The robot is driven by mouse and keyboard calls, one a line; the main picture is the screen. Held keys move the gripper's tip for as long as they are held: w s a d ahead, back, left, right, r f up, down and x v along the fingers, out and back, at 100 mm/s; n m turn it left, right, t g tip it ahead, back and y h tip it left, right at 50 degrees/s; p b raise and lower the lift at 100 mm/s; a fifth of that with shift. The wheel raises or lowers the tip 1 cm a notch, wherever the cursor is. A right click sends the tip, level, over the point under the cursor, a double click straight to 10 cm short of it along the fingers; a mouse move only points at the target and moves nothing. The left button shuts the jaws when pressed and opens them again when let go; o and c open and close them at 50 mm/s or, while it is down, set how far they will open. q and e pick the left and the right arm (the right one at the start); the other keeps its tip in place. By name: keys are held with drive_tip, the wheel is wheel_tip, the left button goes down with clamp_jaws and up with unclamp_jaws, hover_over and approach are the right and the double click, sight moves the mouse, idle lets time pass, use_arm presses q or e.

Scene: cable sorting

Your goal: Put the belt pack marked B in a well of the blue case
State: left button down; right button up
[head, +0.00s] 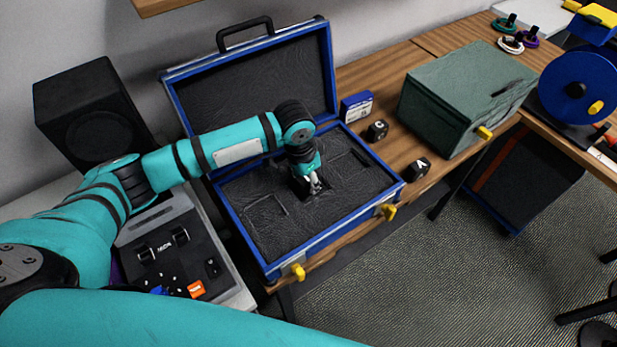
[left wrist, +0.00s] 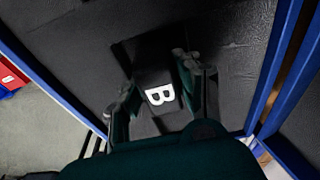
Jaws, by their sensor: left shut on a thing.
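The blue case (head: 332,243) stands open on the wooden bench in the head view, its lid raised at the back. Its dark foam has several outlined wells. My left gripper (head: 313,186) points down into the middle of the foam, over the middle well. In the left wrist view it is shut on the belt pack marked B (left wrist: 160,95), a black block with a white B between the fingers. A dark recess in the foam shows around the pack; how deep the pack sits is unclear. In the head view the pack is mostly hidden by the gripper. My right gripper is not in view.
Two black lettered blocks (head: 377,130) (head: 416,168) stand right of the case. A small blue box (head: 357,106) is at its back right corner. A green case (head: 465,95) stands farther right. A black speaker (head: 90,112) and a control panel (head: 172,255) are at left.

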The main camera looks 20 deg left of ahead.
use_arm(q)
drive_tip(key=shift+f, duration=0.15)
drive_tip(key=c, duration=1.2)
unclamp_jaws()
wheel_tip(320, 180, up, 12)
drive_tip(key=s+a+b, duration=0.1)
drive_tip(key=shift+s, duration=0.2)
